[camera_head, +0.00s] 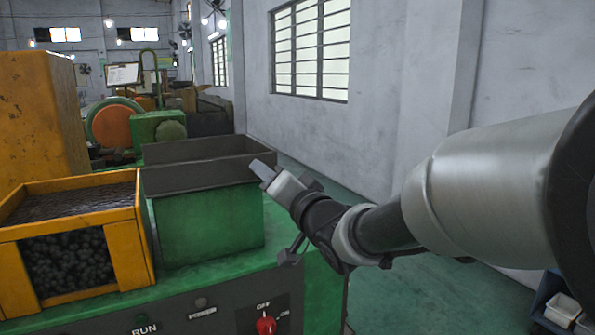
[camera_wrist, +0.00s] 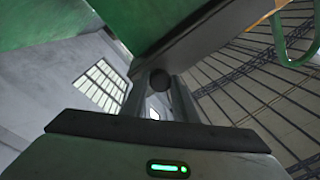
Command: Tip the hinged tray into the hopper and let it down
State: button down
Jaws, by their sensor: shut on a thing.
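A grey-walled tray (camera_head: 205,175) sits over a green box-shaped body (camera_head: 210,225) in the head view, and looks about level. Its inside is mostly hidden by its walls. An orange-framed hopper (camera_head: 68,187) stands directly to its left, with dark round pieces (camera_head: 68,262) behind its front opening. My gripper (camera_head: 263,172) is at the tray's right end. In the wrist view my gripper (camera_wrist: 161,100) is shut on a dark round knob (camera_wrist: 160,79), just beside the grey edge (camera_wrist: 205,38). The knob is hidden in the head view.
A control panel with a red switch (camera_head: 266,325) is on the front of the green machine. Another green and orange machine (camera_head: 150,130) stands behind. A wall with a window (camera_head: 310,50) is at the back right. Open green floor (camera_head: 430,290) lies right, with a blue crate (camera_head: 560,315).

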jog(key=shift+f, duration=0.35)
jog(key=c, duration=1.4)
grip_release()
jog(key=shift+c, duration=0.2)
jog(key=shift+r, duration=0.1)
jog(key=b+v, duration=0.4)
jog(key=v, duration=1.3)
jog(key=shift+s, duration=0.25)
jog(key=shift+d, duration=0.1)
